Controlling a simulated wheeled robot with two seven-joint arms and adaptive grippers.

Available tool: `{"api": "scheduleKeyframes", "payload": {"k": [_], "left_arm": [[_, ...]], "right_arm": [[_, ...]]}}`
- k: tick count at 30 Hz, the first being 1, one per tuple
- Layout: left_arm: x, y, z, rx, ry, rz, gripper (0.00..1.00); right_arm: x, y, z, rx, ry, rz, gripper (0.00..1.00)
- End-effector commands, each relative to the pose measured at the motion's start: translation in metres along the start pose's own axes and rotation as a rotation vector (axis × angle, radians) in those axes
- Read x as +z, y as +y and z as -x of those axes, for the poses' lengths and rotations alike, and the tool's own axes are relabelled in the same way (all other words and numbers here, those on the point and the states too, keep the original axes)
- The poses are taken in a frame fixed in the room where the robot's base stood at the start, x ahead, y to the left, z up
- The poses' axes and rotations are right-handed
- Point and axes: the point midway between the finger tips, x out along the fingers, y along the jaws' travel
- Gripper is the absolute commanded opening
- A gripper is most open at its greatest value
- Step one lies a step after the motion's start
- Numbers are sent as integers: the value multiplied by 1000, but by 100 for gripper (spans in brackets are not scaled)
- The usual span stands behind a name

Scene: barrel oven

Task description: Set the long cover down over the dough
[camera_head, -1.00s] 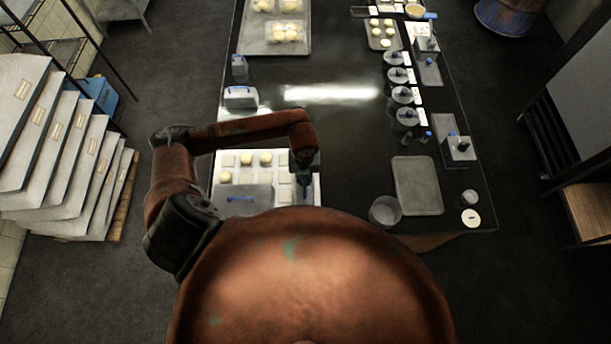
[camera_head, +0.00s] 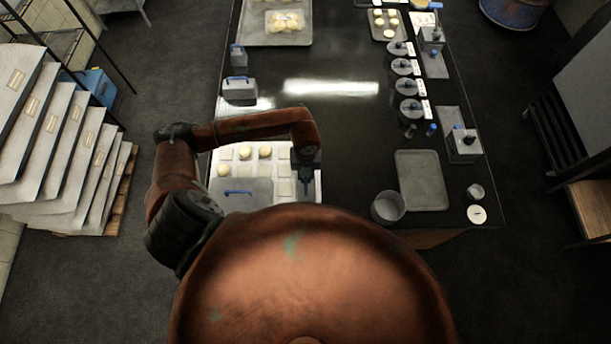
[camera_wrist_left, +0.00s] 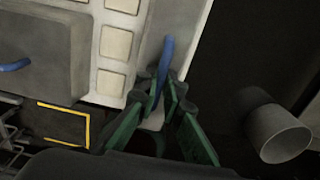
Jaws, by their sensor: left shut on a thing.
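My left gripper (camera_wrist_left: 172,98) is shut on the blue handle (camera_wrist_left: 165,62) of the long cover, a narrow grey strip (camera_wrist_left: 172,25). In the head view my left gripper (camera_head: 306,182) hangs at the right side of a white board (camera_head: 283,171) with square pads. Round dough balls (camera_head: 265,152) sit on pads in the board's back part, left of the gripper. A wider grey cover (camera_head: 262,194) with a blue handle lies over the front left of the board. I cannot tell whether the long cover touches the board. My right gripper is not in view.
Right of the board stand a grey pot (camera_head: 388,207) and a flat grey tray (camera_head: 422,180). Lidded canisters (camera_head: 409,87) line the table's right side. A small grey box (camera_head: 239,90) with a blue handle stands behind the board. The dark table middle is clear.

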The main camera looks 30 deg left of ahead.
Motion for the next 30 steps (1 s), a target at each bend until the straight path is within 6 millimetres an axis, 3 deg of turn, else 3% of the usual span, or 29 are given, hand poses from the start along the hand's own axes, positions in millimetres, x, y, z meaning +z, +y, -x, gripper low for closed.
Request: {"api": "scheduleKeyframes", "payload": {"k": [4, 16, 28, 30], "left_arm": [[0, 0, 1, -1, -1, 0, 0], [0, 0, -4, -1, 0, 0, 0], [0, 0, -10, -1, 0, 0, 0], [0, 0, -9, -1, -1, 0, 11]], "right_arm": [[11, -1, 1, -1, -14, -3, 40], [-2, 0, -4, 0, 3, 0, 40], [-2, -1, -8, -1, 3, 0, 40], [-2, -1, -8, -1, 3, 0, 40]]}}
